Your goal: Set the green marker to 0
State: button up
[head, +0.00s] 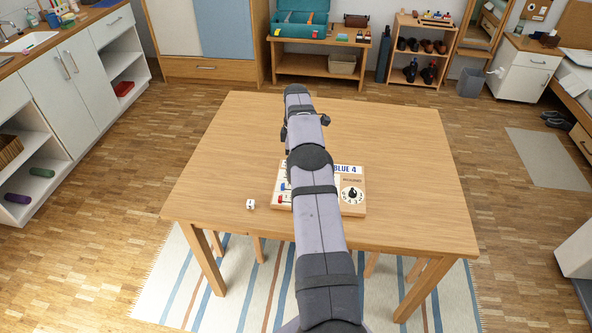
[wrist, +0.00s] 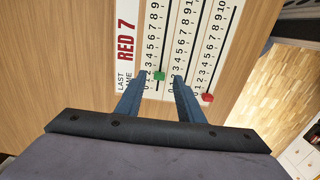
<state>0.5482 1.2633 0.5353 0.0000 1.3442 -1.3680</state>
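The green marker (wrist: 159,75) is a small block on a scale of the white scoreboard (wrist: 127,75), close to the low-number end, roughly beside the 1; the exact reading is hard to tell. My gripper (wrist: 160,77) is open, with one blue-grey finger on each side of the green marker. I see a gap on both sides, and cannot tell how high the fingertips are above the board. In the head view the board (head: 359,209) lies on the table, partly covered by my arm; the green marker and gripper are hidden there.
A red marker (wrist: 207,97) sits on the scale to the right, close to the right finger. The board carries the labels "RED 7" and "BLUE 4" and a black dial (head: 352,194). A white die (head: 250,204) lies left of the board. The wooden table (head: 410,150) is otherwise clear.

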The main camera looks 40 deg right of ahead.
jog(key=shift+f+p, duration=0.3)
jog(key=shift+f, duration=1.2)
grip_shut()
